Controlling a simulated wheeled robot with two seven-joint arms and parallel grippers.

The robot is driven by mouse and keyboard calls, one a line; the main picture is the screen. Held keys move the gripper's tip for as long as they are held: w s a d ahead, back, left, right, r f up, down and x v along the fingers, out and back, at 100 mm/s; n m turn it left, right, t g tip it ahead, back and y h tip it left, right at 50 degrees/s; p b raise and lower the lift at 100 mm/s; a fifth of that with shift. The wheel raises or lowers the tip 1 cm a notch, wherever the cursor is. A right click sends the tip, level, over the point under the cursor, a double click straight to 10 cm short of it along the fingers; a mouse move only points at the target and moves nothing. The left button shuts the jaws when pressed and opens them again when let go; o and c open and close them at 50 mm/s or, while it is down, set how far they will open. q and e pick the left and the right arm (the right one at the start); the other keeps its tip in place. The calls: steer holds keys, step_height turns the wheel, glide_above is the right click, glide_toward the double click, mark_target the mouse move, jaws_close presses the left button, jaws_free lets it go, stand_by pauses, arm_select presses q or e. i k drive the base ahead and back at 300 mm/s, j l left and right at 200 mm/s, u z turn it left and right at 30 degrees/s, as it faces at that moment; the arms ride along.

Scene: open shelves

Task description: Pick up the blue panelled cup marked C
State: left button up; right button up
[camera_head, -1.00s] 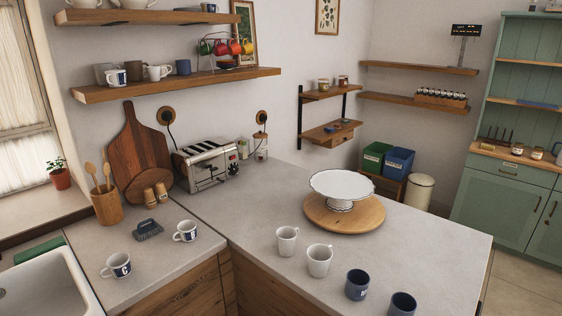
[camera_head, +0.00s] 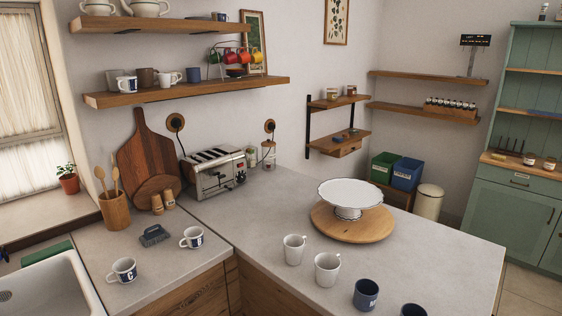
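A white cup with a dark blue panel (camera_head: 123,270) stands upright on the counter at the lower left, beside the sink. The pale letter on its panel looks like a C. A second white cup with a dark blue panel (camera_head: 192,238) stands behind it to the right; its letter is too small to read. A third such cup (camera_head: 126,85) is on the lower wall shelf, its letter also unclear. Neither of my grippers is in view.
A grey brush-like item (camera_head: 154,235) lies near the two counter cups. Two white cups (camera_head: 294,250) (camera_head: 327,269) and two dark blue cups (camera_head: 366,294) (camera_head: 413,311) line the front right counter. A cake stand (camera_head: 350,194) sits on a round board behind them. The sink (camera_head: 75,290) is at left.

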mark_target(125, 269)
steer(key=i+u, duration=0.3)
steer(key=i, duration=0.35)
steer(key=i+l+u, duration=0.1)
steer(key=i+u, duration=0.15)
steer(key=i, duration=0.4)
